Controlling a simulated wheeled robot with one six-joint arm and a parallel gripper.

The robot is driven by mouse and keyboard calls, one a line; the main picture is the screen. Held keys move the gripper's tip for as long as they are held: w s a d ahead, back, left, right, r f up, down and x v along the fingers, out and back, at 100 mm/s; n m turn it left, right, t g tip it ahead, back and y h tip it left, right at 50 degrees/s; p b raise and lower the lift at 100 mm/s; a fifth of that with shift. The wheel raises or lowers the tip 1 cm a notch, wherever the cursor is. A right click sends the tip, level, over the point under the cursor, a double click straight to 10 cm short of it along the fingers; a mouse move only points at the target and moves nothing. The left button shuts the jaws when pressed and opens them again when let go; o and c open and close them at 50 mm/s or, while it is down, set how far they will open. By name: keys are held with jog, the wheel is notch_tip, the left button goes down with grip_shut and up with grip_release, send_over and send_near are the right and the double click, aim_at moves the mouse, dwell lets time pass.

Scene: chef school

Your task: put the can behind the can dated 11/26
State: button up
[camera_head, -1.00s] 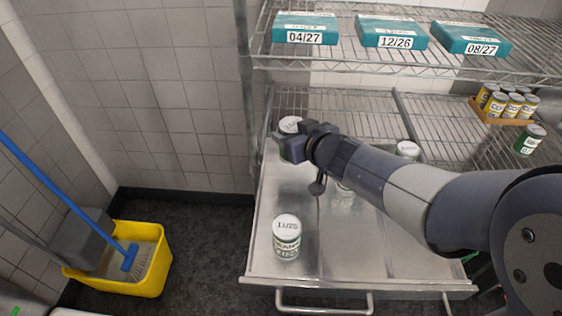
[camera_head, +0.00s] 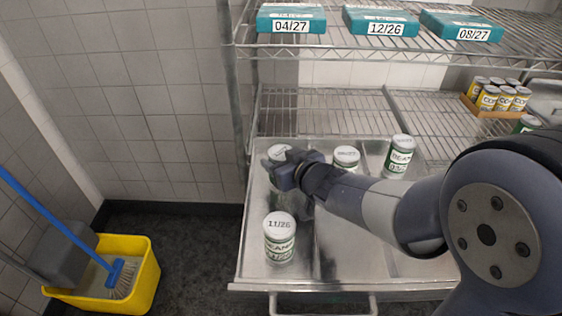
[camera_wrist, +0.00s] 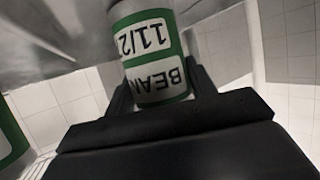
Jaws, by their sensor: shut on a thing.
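The can dated 11/26 (camera_head: 279,240) stands upright at the front of the left lane of the metal pull-out tray (camera_head: 345,268). My gripper (camera_head: 283,172) is shut on another white-and-green bean can (camera_head: 279,151), near the back of that same lane, behind the 11/26 can and apart from it. In the wrist view the held can (camera_wrist: 150,55) is between the fingers; its label reads BEAN and 11/2, the last digit hidden. My gripper hides its lower part in the head view, so I cannot tell whether it touches the tray.
Two more bean cans (camera_head: 346,158) (camera_head: 400,155) stand in the lanes to the right. A crate of yellow cans (camera_head: 490,110) and a green can (camera_head: 527,123) are on the rack. Teal boxes (camera_head: 381,21) line the upper shelf. A yellow mop bucket (camera_head: 140,278) is at lower left.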

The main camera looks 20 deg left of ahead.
jog(key=o, duration=1.2)
jog(key=shift+f, duration=0.1)
jog(key=shift+r, duration=0.25)
jog(key=p+v, duration=0.3)
jog(key=v, duration=0.9)
jog(key=shift+f, duration=0.2)
